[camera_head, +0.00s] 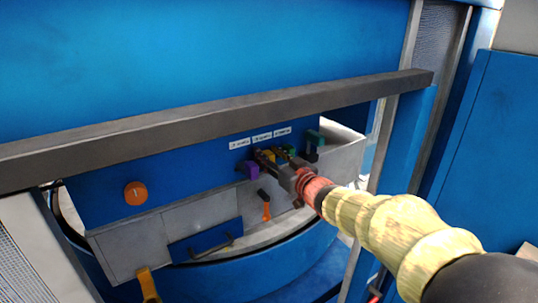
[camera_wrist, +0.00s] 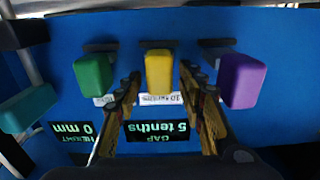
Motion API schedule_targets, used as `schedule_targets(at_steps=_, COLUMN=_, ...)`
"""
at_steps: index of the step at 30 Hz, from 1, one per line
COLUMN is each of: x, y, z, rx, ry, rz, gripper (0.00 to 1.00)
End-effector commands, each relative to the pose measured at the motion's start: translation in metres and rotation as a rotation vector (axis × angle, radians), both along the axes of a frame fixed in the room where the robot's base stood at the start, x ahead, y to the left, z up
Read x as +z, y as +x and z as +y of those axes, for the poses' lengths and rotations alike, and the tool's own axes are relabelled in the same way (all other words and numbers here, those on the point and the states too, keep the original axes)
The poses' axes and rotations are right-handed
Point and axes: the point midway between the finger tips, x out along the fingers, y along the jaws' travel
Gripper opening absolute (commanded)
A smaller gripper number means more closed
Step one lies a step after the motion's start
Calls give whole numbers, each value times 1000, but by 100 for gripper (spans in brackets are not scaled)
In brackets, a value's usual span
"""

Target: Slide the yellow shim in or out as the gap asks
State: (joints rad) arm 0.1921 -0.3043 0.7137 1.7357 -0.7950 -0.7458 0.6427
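The yellow shim (camera_wrist: 160,72) sticks out from the blue panel in the middle of the wrist view. My gripper (camera_wrist: 160,78) is open, with one finger on each side of the yellow shim and a small space showing on both sides. In the head view my gripper (camera_head: 272,161) reaches the panel and largely covers the yellow shim. An upside-down display (camera_wrist: 160,131) in the wrist view reads GAP 5 tenths; a finger partly crosses it.
A green block (camera_wrist: 93,75) and a purple block (camera_wrist: 242,80) flank the yellow shim closely. A teal block (camera_wrist: 27,108) sits farther left. Another display (camera_wrist: 75,129) reads HEIGHT 0 mm. A grey rail (camera_head: 200,122) crosses before the panel. An orange round knob (camera_head: 135,193) sits at left.

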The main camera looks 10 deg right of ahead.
Motion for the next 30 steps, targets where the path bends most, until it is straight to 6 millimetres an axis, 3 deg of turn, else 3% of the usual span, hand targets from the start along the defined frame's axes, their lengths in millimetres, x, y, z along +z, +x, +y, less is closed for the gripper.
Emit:
schedule_targets(at_steps=21, x=0, y=0, z=0, rx=0, ry=0, rz=0, gripper=0)
schedule_targets(at_steps=30, x=0, y=0, z=0, rx=0, ry=0, rz=0, gripper=0)
